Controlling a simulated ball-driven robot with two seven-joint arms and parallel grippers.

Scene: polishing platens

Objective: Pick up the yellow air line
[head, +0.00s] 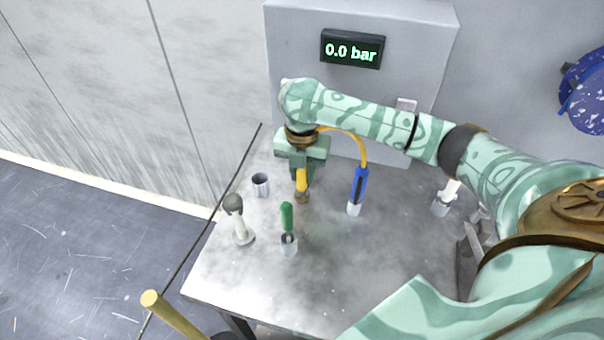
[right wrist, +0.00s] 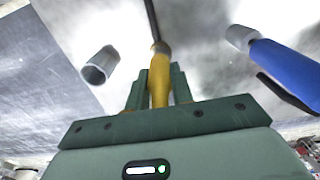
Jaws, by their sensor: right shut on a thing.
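The yellow air line (head: 301,181) has a thick yellow end piece with a brownish tip pointing down, just over or at the metal table. A thin yellow hose arcs from behind my right gripper to the right, down toward the blue-handled piece. My right gripper (head: 301,178) points down and is shut on the yellow end piece. In the right wrist view, the yellow piece (right wrist: 160,78) stands between the two green fingers (right wrist: 159,90). I cannot tell whether its tip touches the table. My left gripper is not in view.
On the table (head: 330,250) stand a grey cup (head: 261,184), a dark-knobbed white piece (head: 238,220), a green-handled piece (head: 287,222) and a blue-handled piece (head: 359,188), all close to the gripper. Behind is a grey cabinet with a display (head: 352,49) reading 0.0 bar.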

